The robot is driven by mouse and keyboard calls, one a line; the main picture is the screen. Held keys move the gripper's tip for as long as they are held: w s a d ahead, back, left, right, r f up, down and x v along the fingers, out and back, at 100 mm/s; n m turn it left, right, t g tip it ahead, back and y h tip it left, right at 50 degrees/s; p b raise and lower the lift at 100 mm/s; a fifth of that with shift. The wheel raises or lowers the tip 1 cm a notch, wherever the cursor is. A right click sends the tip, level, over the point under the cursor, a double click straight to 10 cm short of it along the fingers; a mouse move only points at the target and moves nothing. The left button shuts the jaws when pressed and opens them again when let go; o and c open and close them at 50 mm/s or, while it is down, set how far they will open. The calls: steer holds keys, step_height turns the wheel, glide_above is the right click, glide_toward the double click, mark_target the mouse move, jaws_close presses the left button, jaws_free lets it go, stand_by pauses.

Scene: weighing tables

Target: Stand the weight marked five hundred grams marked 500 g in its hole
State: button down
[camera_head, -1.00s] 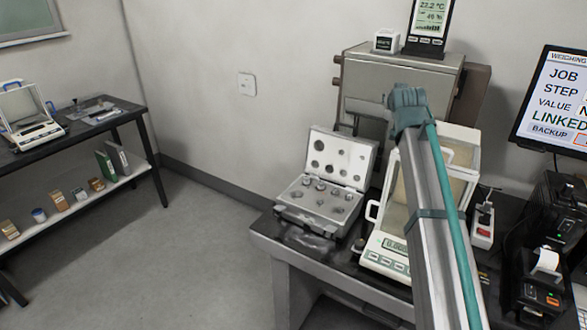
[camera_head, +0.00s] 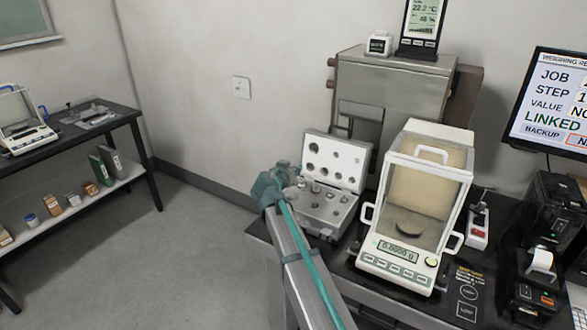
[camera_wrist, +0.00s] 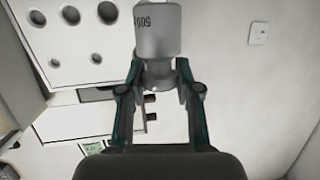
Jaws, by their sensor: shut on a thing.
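My gripper (camera_head: 283,174) is at the left edge of the open weight case (camera_head: 338,228) in the head view. In the wrist view my gripper (camera_wrist: 158,76) is shut around the narrow neck of a silvery cylindrical weight (camera_wrist: 158,32). Its marking shows upside down and begins with 500. In the head view my arm hides this weight. The case's lower half holds several weights (camera_head: 315,187) and some holes. The hole for the held weight cannot be picked out. The raised lid (camera_head: 347,180) has round holes, which also show in the wrist view.
A glass-sided balance (camera_head: 398,268) stands right of the case, its display near zero. A metal cabinet (camera_head: 400,75) is behind, with a display unit on top. A monitor (camera_head: 550,100) and a printer (camera_head: 535,275) are at the right. Open floor lies to the left.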

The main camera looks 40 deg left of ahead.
steer(key=shift+f, duration=2.5)
steer(key=shift+b, duration=1.6)
steer(key=shift+f+b, duration=1.8)
steer(key=shift+b, duration=0.65)
steer(key=c, duration=0.7)
jaws_free()
steer(key=shift+s, duration=0.1)
steer(key=shift+s+d, duration=0.1)
